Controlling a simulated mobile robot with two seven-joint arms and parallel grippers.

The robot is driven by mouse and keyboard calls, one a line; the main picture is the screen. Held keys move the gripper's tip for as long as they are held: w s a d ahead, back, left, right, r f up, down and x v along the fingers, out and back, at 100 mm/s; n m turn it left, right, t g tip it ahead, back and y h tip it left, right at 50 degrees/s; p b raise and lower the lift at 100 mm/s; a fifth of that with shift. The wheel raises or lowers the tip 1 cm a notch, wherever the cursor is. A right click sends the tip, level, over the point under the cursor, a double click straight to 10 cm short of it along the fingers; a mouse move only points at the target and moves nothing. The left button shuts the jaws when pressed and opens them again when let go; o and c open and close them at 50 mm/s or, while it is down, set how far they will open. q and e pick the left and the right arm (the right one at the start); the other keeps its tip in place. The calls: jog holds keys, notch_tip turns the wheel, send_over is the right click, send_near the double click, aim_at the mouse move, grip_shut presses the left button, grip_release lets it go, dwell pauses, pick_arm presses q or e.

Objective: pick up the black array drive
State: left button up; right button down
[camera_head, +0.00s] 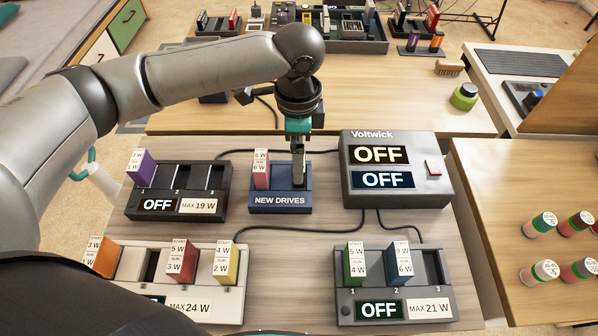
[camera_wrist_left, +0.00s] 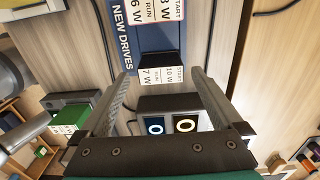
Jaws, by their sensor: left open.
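The blue NEW DRIVES tray (camera_head: 280,201) stands near the middle of the table, with a red drive (camera_head: 261,169) upright in its left part. My left gripper (camera_head: 299,180) reaches down over the tray's right part and hides most of what is there in the head view. In the left wrist view, my left gripper (camera_wrist_left: 163,85) is open. A drive with a white label (camera_wrist_left: 160,76) reading 10 W start and 7 W run shows between its fingers, apparently the black array drive. I cannot tell whether the fingers touch it. My right gripper is not in view.
The Voltwick box (camera_head: 441,190) with two OFF displays stands close to the right. A dark MAX 19 W array (camera_head: 222,205) is to the left. A pale MAX 24 W array (camera_head: 237,258) and a grey MAX 21 W array (camera_head: 444,297) stand in front. Cables cross the table.

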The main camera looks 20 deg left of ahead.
pick_arm(q)
notch_tip(320, 180, down, 4)
jog(key=shift+r+b, duration=0.1)
jog(key=shift+b, duration=0.85)
jog(key=shift+f, duration=0.45)
jog(key=c, duration=1.3)
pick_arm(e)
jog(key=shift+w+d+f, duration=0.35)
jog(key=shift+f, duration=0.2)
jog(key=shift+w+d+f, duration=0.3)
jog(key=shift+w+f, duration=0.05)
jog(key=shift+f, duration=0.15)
